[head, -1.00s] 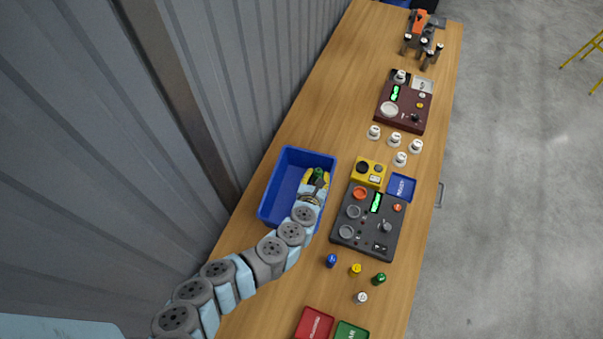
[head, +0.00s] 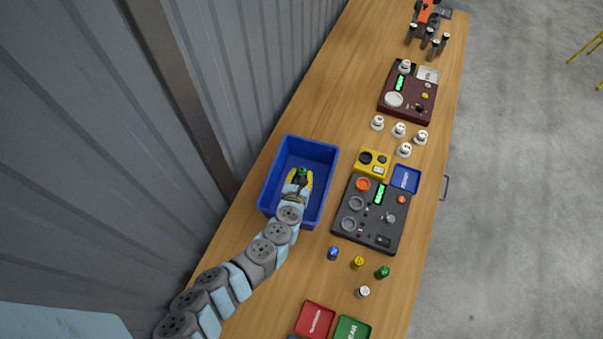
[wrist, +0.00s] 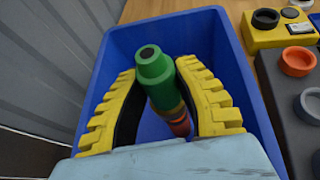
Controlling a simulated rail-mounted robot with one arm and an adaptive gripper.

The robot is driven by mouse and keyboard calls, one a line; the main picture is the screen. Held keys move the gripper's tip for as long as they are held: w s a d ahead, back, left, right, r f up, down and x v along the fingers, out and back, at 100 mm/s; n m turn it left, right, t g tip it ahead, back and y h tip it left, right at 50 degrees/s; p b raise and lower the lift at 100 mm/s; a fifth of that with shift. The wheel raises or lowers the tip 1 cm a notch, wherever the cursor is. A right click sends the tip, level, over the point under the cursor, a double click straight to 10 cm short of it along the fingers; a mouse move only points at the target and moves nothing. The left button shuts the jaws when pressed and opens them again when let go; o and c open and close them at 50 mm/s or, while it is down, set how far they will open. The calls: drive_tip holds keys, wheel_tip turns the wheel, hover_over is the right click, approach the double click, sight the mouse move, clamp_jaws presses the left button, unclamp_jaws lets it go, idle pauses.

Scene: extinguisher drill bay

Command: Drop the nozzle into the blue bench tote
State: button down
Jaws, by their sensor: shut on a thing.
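The nozzle (wrist: 154,72) has a green tip and a reddish-orange lower part in the wrist view. Its green end also shows in the head view (head: 302,172). My gripper (head: 299,180) has yellow ridged fingers, which are shut on the nozzle, one on each side. In the wrist view my gripper (wrist: 160,100) holds it over the inside of the blue bench tote (wrist: 215,28). In the head view the tote (head: 322,148) stands on the bench near the wall. The nozzle's lower end is partly hidden by my wrist.
Right of the tote are a yellow box (head: 371,163), a dark control panel (head: 370,225) and a small blue tray (head: 406,179). Several small coloured pieces, a red tray (head: 315,320) and a green tray (head: 351,331) lie nearer. The corrugated wall (head: 235,70) runs along the left.

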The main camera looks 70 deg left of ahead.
drive_tip(key=shift+f, duration=0.35)
drive_tip(key=c, duration=0.8)
unclamp_jaws()
drive_tip(key=shift+r, duration=0.1)
drive_tip(key=v, duration=1.2)
